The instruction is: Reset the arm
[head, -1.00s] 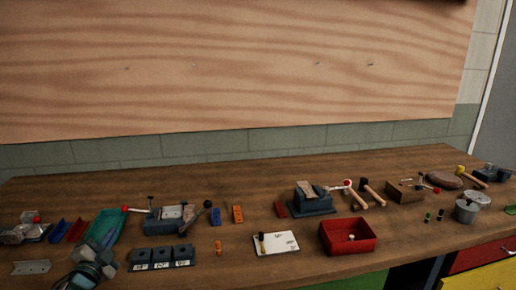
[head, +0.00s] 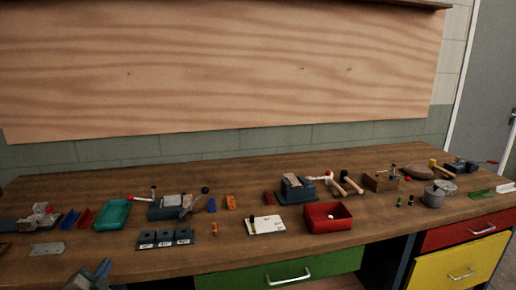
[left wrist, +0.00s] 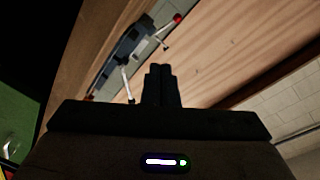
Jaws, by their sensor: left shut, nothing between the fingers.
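My right gripper is in neither view.
A green drawer (head: 280,272) and a yellow drawer (head: 460,270) are shut below. A plywood panel (head: 220,70) hangs behind.

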